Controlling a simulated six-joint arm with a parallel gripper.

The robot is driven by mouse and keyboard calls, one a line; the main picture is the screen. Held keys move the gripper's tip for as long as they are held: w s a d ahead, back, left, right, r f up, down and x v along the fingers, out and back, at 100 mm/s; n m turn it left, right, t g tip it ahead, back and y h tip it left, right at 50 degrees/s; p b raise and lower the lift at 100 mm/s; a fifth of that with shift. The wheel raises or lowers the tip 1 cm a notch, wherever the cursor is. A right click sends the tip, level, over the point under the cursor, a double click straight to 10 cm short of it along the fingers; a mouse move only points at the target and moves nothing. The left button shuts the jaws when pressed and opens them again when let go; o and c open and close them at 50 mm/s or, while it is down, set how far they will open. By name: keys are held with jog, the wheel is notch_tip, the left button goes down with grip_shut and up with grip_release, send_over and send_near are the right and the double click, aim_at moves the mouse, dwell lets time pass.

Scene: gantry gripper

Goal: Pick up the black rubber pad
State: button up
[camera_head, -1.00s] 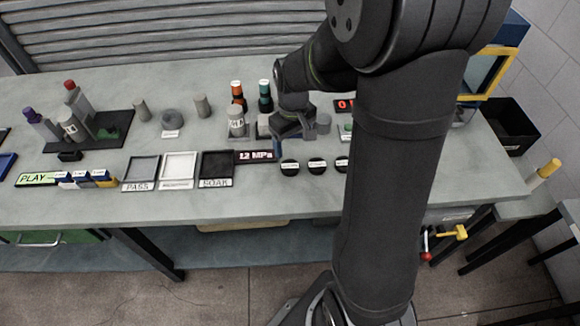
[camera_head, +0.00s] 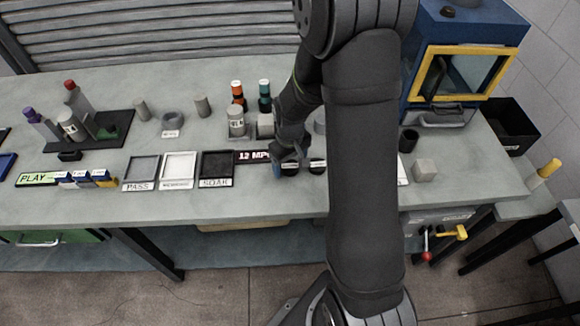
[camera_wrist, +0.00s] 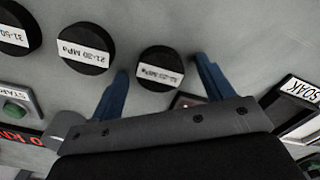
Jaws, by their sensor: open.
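Several round black pads with white printed labels lie on the bench. In the wrist view the first pad (camera_wrist: 161,68) sits between my open blue fingertips, with its label partly readable. A second pad (camera_wrist: 86,48) lies left of it, labelled 21-20 MPa or similar, and a third pad (camera_wrist: 12,35) is cut by the left edge. My gripper (camera_head: 288,160) is over the leftmost pad (camera_head: 289,170) in the head view; another pad (camera_head: 317,166) shows just right of it. My gripper is empty, and I cannot tell its height above the bench.
A red-lit display (camera_head: 252,156) and a black SOAK tray (camera_head: 216,166) lie left of my gripper. Orange and teal bottles (camera_head: 264,98) stand behind. A blue machine with a yellow-framed door (camera_head: 468,72) stands at the right. My arm hides part of the bench.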

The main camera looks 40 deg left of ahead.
jog(key=c, duration=1)
jog(key=shift+c, duration=0.2)
